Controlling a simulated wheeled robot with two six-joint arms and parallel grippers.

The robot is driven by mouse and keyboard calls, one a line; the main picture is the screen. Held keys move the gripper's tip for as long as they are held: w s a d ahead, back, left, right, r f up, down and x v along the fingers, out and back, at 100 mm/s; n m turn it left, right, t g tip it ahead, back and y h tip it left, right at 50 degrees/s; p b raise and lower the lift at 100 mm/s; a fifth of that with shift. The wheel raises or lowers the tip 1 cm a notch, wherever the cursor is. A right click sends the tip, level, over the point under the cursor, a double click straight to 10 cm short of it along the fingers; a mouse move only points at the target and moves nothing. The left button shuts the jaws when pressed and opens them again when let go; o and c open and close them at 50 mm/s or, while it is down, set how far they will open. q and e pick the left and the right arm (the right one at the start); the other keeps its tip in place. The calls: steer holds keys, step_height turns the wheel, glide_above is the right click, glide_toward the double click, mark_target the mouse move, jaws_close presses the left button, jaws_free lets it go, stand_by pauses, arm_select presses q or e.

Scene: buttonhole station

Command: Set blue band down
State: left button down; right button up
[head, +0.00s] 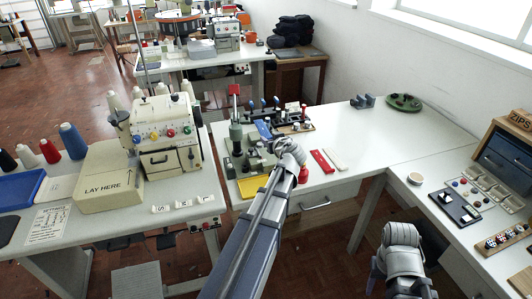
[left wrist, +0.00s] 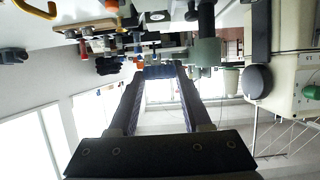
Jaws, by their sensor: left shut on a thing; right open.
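My left gripper (head: 265,132) reaches over the middle table and is shut on the blue band (head: 262,129). In the left wrist view the blue band (left wrist: 158,72) lies across between the two fingertips. From above, my wrist hides part of the table under it; I cannot tell whether the band touches anything below. A red band (head: 322,161) and a white band (head: 340,159) lie side by side on the table, right of my left wrist. My right gripper (head: 400,255) is low at the right, away from the bands, open; its fingers are hard to make out.
A dark fixture with blue-topped levers (head: 277,103) and a green post (head: 236,138) stand close around my left gripper. A yellow pad (head: 252,187) lies at the front edge. A sewing machine (head: 165,133) stands left.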

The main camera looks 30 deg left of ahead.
arm_select(q)
steer(key=shift+f, duration=0.1)
steer(key=b, duration=0.5)
glide_above(270, 164)
step_height(270, 164, down, 5)
steer(key=shift+r, duration=0.1)
step_height(270, 164, down, 5)
steer(key=b, duration=0.4)
steer(key=shift+r+b, duration=0.2)
steer(key=shift+b, duration=0.1)
steer(key=shift+f, duration=0.2)
steer(key=shift+c, duration=1.7)
jaws_free()
